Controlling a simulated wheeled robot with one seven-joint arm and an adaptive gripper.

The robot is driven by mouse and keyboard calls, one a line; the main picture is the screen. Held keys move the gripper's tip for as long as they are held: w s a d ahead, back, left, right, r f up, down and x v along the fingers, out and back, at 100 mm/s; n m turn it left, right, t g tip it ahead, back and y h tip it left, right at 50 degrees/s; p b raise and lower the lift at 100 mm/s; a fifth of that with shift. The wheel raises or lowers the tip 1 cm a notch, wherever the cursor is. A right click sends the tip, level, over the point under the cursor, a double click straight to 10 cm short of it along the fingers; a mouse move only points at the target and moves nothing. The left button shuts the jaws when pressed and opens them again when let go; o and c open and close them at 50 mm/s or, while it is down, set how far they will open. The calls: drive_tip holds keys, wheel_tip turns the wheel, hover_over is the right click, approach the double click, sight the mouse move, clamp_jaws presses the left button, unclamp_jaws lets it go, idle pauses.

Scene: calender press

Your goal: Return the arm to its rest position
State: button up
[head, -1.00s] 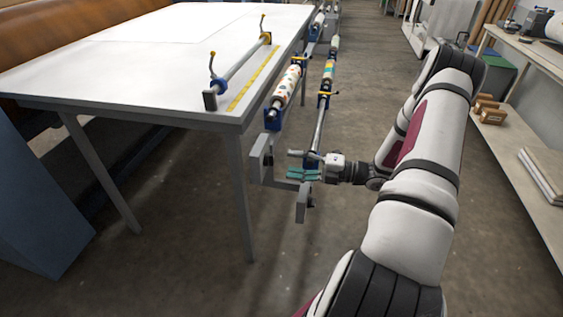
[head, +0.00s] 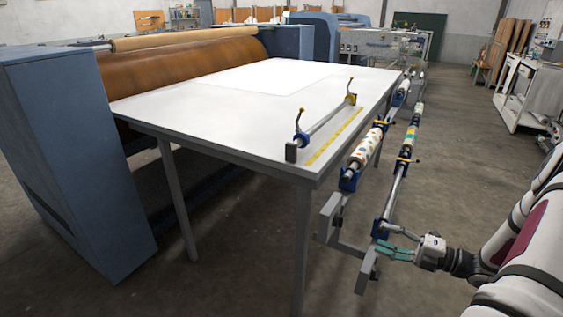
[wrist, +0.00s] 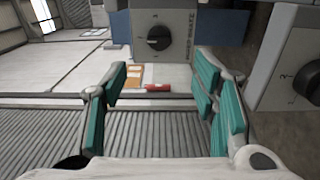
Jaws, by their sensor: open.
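My gripper (head: 398,249) has teal finger pads and is at the lower right of the head view, at the near end of the roller rails beside the white table. In the wrist view my gripper (wrist: 161,85) is open, with its pads spread wide and nothing between them. Beyond the fingers is a grey block with a black knob (wrist: 159,38); a second grey block with a knob (wrist: 308,78) is at the right. Whether the fingers touch the rail end is unclear. My arm reaches in from the right edge of the head view.
The white table (head: 250,120) stands left of my gripper, with a roller bar (head: 328,118) on it. A patterned roller (head: 366,146) lies along its right side, above the grey end bracket (head: 341,235). Floor (head: 470,170) is open farther right.

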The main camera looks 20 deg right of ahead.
drive_tip(key=s+a+r+n+g+h+p, duration=0.1)
drive_tip(key=s+a+r+n+g+p, duration=0.15)
drive_tip(key=a+r+n+g, duration=1.45)
drive_tip(key=s+a+r+n+t+h+p, duration=0.1)
drive_tip(key=s+a+r+n+t+h, duration=0.2)
drive_tip(key=n, duration=1.1)
drive_tip(key=s+a+r+n+t+h+p, duration=0.1)
drive_tip(key=s+a+r+n+t+h, duration=0.3)
drive_tip(key=s+a+r+n+h, duration=0.3)
drive_tip(key=s+a+r+n, duration=0.2)
drive_tip(key=s+r+n, duration=0.3)
drive_tip(key=s+n, duration=0.2)
drive_tip(key=shift+n+p, duration=0.4)
drive_tip(key=shift+n, duration=0.3)
